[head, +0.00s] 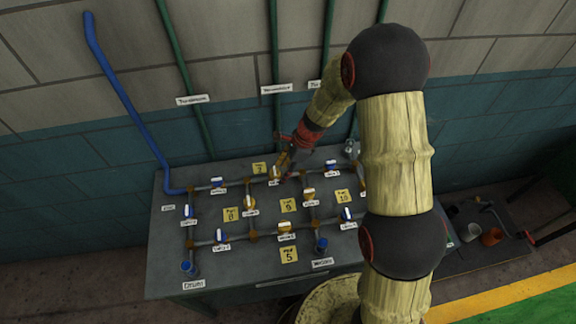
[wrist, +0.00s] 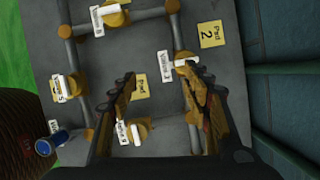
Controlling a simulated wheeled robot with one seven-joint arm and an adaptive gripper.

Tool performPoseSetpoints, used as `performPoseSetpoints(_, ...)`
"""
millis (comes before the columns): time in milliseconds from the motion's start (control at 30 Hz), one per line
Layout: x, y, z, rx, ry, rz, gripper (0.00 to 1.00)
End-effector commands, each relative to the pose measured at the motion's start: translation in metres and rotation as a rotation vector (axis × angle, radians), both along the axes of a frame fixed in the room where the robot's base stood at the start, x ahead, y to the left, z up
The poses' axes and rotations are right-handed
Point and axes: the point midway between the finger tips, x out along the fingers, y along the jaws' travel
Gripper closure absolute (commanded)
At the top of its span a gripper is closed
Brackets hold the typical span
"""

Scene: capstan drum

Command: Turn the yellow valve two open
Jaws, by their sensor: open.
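The yellow valve (head: 275,172) on the top pipe run, beside the yellow pad marked 2, appears to be valve two; its label is too small to read surely. In the wrist view this valve (wrist: 185,63) has a white handle that looks crosswise to its pipe. My gripper (head: 284,160) is over the back of the panel, close to that valve. In the wrist view my gripper (wrist: 160,85) is open and empty. Its right fingertip is at the valve's handle and partly covers the valve; I cannot tell whether they touch.
Several other yellow and blue valves stand close by on the pipe grid, including a yellow valve (head: 286,227) near the front and a blue valve (head: 331,166) to the right. A blue pipe (head: 125,100) and green pipes (head: 275,60) rise along the wall behind.

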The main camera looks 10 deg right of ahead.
Motion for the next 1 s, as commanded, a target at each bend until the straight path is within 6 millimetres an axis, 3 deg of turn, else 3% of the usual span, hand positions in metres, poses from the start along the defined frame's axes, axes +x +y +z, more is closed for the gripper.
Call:
performPoseSetpoints(100,0.026,0.001,0.009,0.02,0.006,-0.196,0.51)
performPoseSetpoints(300,0.035,-0.002,0.01,0.036,0.05,-0.399,0.51)
performPoseSetpoints(467,0.036,0.001,0.003,0.041,0.064,-0.431,0.51)
performPoseSetpoints(800,0.042,0.019,-0.044,0.039,0.065,-0.426,0.51)
performPoseSetpoints(1000,0.046,0.025,-0.059,0.039,0.063,-0.426,0.51)
